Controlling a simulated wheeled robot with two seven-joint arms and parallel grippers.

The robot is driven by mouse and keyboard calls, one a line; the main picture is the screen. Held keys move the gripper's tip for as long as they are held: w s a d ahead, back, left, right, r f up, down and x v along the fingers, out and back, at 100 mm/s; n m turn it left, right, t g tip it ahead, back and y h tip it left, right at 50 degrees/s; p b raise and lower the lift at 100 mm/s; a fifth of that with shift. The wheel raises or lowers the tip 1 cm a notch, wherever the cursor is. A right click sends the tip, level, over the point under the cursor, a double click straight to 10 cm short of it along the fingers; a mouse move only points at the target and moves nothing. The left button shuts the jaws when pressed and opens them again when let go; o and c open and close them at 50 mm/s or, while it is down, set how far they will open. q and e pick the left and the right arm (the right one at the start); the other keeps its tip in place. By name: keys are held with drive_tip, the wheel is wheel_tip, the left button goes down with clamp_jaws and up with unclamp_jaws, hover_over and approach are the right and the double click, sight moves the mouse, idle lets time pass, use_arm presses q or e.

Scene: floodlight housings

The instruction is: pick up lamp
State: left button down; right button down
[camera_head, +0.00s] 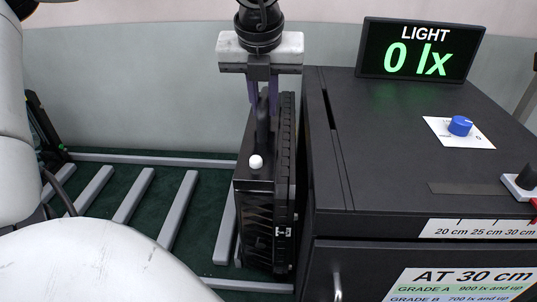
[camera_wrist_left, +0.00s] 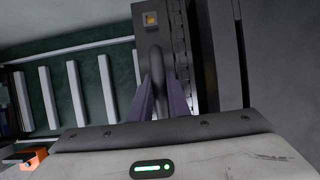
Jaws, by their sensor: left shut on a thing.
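The lamp is a black floodlight housing (camera_head: 258,210) with a ribbed side, a white knob on top and a curved black handle. It is upright in the head view, close beside the left side of the black cabinet. My left gripper (camera_head: 264,98) comes down from above, its purple fingers shut on the handle. In the left wrist view the fingers (camera_wrist_left: 162,100) lie on both sides of the handle, and the lamp's top (camera_wrist_left: 151,42) shows a small yellow square. I cannot tell whether its bottom touches the rack. My right gripper is not in view.
The black cabinet (camera_head: 390,140) carries a light meter display (camera_head: 418,50) reading 0 lx, a blue knob (camera_head: 460,125) and a distance scale. Another dark housing (camera_head: 42,130) stands at far left.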

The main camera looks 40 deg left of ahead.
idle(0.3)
use_arm(q)
drive_tip(key=shift+w+r, duration=0.2)
drive_tip(key=shift+r, duration=0.1)
drive_tip(key=shift+r+p, duration=0.2)
drive_tip(key=shift+p, duration=0.4)
wheel_tip(320, 180, up, 10)
drive_tip(key=shift+r, duration=0.1)
drive_tip(key=shift+f, duration=0.2)
wheel_tip(320, 180, down, 10)
drive_tip(key=shift+f, duration=0.1)
drive_tip(key=shift+f+b, duration=0.1)
drive_tip(key=shift+b, duration=0.55)
idle(0.5)
